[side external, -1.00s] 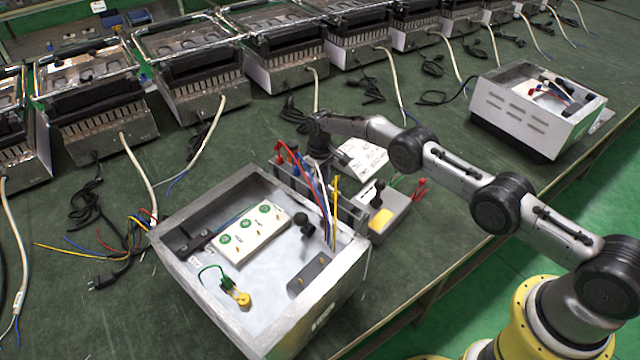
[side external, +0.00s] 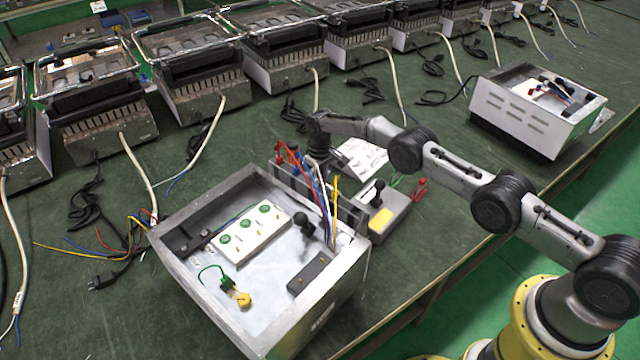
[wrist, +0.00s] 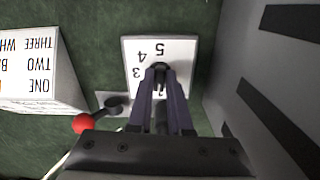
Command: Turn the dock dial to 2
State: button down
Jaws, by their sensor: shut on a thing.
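The dial's white plate (wrist: 185,52) lies below my gripper in the wrist view. The digits 5, 4 and 3 show upside down around its far and left side, and another digit shows partly between the fingers. My gripper (wrist: 161,72) is shut on the dark dial knob, mostly hidden by the fingers. The knob's pointer setting cannot be made out. In the side view my wrist (side external: 319,128) comes down behind the open metal case (side external: 185,270), which hides the dial and the fingertips.
In the wrist view a red-balled lever (wrist: 83,123) and a white block with ONE, TWO, THREE (wrist: 40,80) are at left; a grey wall (wrist: 245,90) is close at right. In the side view coloured wires (side external: 318,185) rise near my wrist, and a grey box with a yellow patch (side external: 382,220) stands nearby.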

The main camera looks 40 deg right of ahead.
jog(key=m, duration=0.4)
jog(key=shift+a, duration=0.1)
jog(key=shift+m, duration=1.9)
jog(key=c, duration=0.8)
grip_release()
jog(key=shift+c, duration=0.2)
notch_tip(320, 180, up, 14)
